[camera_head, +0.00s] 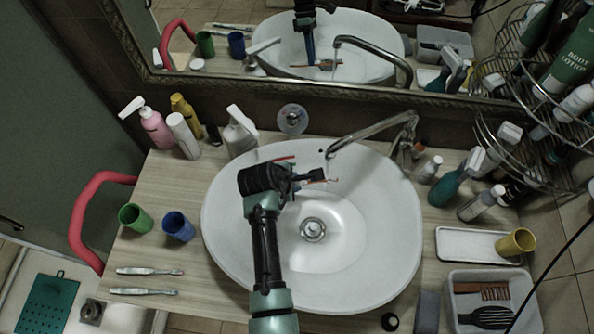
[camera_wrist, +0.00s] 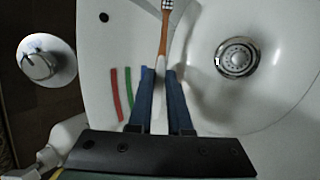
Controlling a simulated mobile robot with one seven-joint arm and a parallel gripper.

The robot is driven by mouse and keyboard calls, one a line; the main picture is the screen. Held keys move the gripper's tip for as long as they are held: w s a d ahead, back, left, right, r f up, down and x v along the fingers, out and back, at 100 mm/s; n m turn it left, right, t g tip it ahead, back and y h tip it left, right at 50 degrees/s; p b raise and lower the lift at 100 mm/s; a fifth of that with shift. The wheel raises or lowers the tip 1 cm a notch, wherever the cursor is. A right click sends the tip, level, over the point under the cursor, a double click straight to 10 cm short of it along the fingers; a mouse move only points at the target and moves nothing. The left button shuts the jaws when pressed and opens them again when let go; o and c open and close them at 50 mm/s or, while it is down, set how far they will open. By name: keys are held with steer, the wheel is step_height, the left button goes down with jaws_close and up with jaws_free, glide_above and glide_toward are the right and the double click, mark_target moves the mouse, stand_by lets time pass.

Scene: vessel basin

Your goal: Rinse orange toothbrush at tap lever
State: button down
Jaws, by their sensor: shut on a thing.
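The orange toothbrush (camera_wrist: 165,35) shows in the wrist view, its bristled head at the top edge and its pale handle between the blue fingers. My gripper (camera_wrist: 160,78) is shut on that handle. In the head view my gripper (camera_head: 318,176) is over the left back part of the white basin (camera_head: 385,235), and the toothbrush is barely visible there. The curved metal tap (camera_head: 375,128) stands at the back right, its spout end just behind and right of my gripper, apart from it. I cannot make out its lever clearly, nor any running water.
Red, green and blue strips (camera_wrist: 128,92) show on the basin left of the fingers. The drain (camera_head: 312,229) is in the basin's middle. Green (camera_head: 135,218) and blue (camera_head: 178,226) cups stand left. Bottles (camera_head: 455,185) and a tray (camera_head: 470,244) are right. A mirror (camera_head: 260,92) edges the back.

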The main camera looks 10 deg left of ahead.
steer(key=s+a+p, duration=0.2)
steer(key=s+p, duration=0.1)
steer(key=s, duration=0.2)
steer(key=shift+s+a, duration=0.35)
stand_by(1.2)
steer(key=s+a+r+p, duration=0.2)
steer(key=s+r+p, duration=0.2)
steer(key=p, duration=0.2)
steer(key=shift+s+p, duration=0.25)
steer(key=shift+p, duration=0.05)
stand_by(0.7)
